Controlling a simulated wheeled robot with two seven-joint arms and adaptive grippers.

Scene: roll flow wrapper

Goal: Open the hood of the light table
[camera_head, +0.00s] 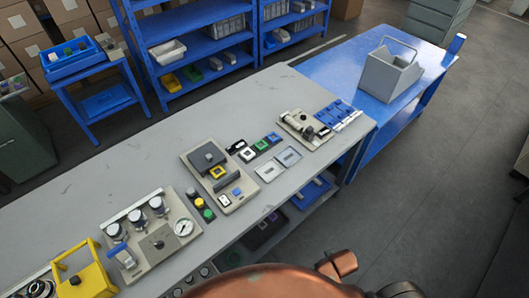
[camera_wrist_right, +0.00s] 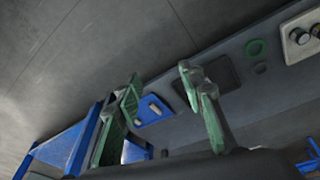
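No part is plainly marked as the light table or its hood. A beige unit with a dark square block (camera_head: 207,157), a yellow-framed piece and a black bar across it sits mid-bench; I cannot tell whether it is the light table. My right gripper (camera_wrist_right: 160,75) shows in the right wrist view, its two green-padded fingers wide apart with nothing between them. It is not seen in the head view, and it is apart from the units on the bench top. My left gripper is in neither view.
The grey bench (camera_head: 255,98) carries a gauge panel (camera_head: 157,238), a yellow-handled box (camera_head: 85,275) and a beige fixture (camera_head: 306,129). A blue table (camera_head: 330,68) with a grey bin (camera_head: 390,72) adjoins it. The bench's back half is clear.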

